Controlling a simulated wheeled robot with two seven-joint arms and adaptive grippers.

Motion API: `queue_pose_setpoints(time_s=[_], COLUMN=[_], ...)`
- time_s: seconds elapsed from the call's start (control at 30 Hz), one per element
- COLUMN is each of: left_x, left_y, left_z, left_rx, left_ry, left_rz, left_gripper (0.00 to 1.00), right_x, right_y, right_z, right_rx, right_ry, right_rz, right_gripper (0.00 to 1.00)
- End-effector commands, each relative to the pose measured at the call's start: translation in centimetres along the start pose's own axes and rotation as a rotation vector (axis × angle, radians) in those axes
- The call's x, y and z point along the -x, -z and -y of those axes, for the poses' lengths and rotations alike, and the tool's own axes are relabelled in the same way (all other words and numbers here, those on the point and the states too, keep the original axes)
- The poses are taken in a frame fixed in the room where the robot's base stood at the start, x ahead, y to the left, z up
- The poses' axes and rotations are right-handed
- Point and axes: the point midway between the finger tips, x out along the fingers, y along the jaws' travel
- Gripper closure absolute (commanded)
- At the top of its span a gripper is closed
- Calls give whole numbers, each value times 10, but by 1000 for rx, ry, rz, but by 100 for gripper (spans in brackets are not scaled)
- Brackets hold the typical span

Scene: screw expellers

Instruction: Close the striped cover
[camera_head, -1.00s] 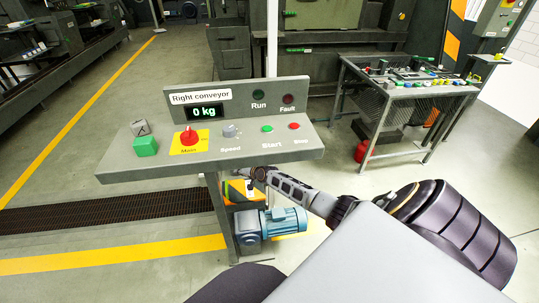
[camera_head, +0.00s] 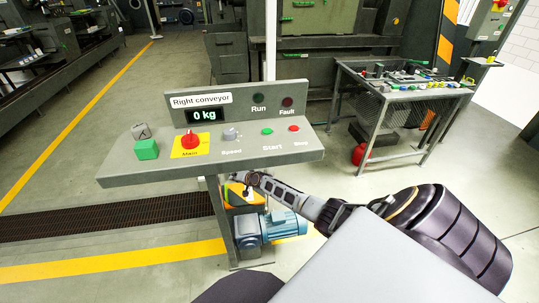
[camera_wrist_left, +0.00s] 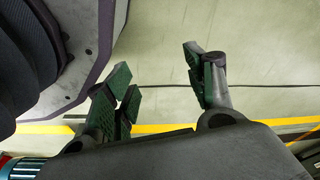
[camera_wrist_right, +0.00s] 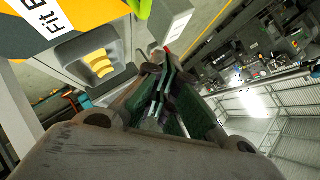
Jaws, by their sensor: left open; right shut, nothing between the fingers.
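An orange part (camera_head: 243,195) shows under the console in the head view. My right gripper (camera_head: 246,180) is shut and empty beside it, partly hidden by the console edge. Its fingers (camera_wrist_right: 163,88) are right of the ridged part. My left gripper (camera_wrist_left: 158,65) is open and empty above the floor.
The Right conveyor console (camera_head: 215,170) overhangs my right gripper. A blue motor (camera_head: 275,227) stands below. A workbench (camera_head: 400,92) is at the right, with clear floor before it.

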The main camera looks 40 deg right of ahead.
Motion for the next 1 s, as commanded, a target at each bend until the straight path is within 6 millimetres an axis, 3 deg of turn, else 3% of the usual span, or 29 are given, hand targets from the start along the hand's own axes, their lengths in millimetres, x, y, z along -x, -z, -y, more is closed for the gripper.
queue_pose_setpoints(time_s=[0.13, 0.43, 1.0], left_x=[0, 5, 16], left_y=[-4, 12, 22], left_z=[-2, -1, -4], left_rx=[0, -1, -2], left_ry=[-2, -2, -7], left_rz=[7, -15, -6], left_gripper=[45, 45, 45], right_x=[-2, -8, -21], right_y=[-1, -5, -15], right_z=[0, -2, -6], right_rx=[3, 26, 88], right_ry=[-3, -27, -91], right_rz=[0, 1, 0], right_gripper=[100, 100, 100])
